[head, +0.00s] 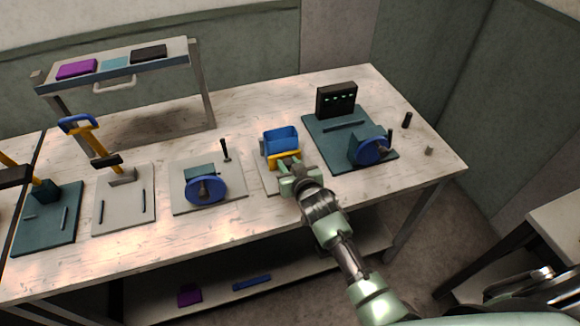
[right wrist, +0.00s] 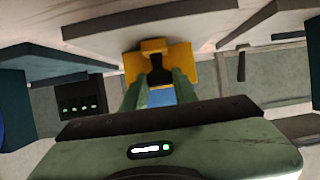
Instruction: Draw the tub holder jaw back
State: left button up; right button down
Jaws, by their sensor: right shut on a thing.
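The tub holder on the table has a blue tub (head: 281,137) with a yellow jaw (head: 284,157) at its near side. My right gripper (head: 288,168) reaches in from the lower right and is shut on the yellow jaw. In the right wrist view the yellow jaw (right wrist: 186,68) stands between the two green fingers (right wrist: 160,90), and a bit of the blue tub (right wrist: 160,97) shows between them. The gripper hides part of the holder's base. My left gripper is not in view.
A teal board (head: 345,150) with a blue wheel (head: 370,151) and a dark display box (head: 336,99) is to the right. A grey board (head: 232,192) with another blue wheel (head: 206,190) is to the left. A raised shelf (head: 195,75) stands at the back left.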

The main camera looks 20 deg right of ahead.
jog(key=c, duration=1.1)
grip_release()
jog(key=shift+w, duration=0.15)
jog(key=shift+s+r, duration=0.15)
jog(key=shift+s, duration=0.35)
jog(key=b+v, duration=0.1)
jog(key=v, duration=0.6)
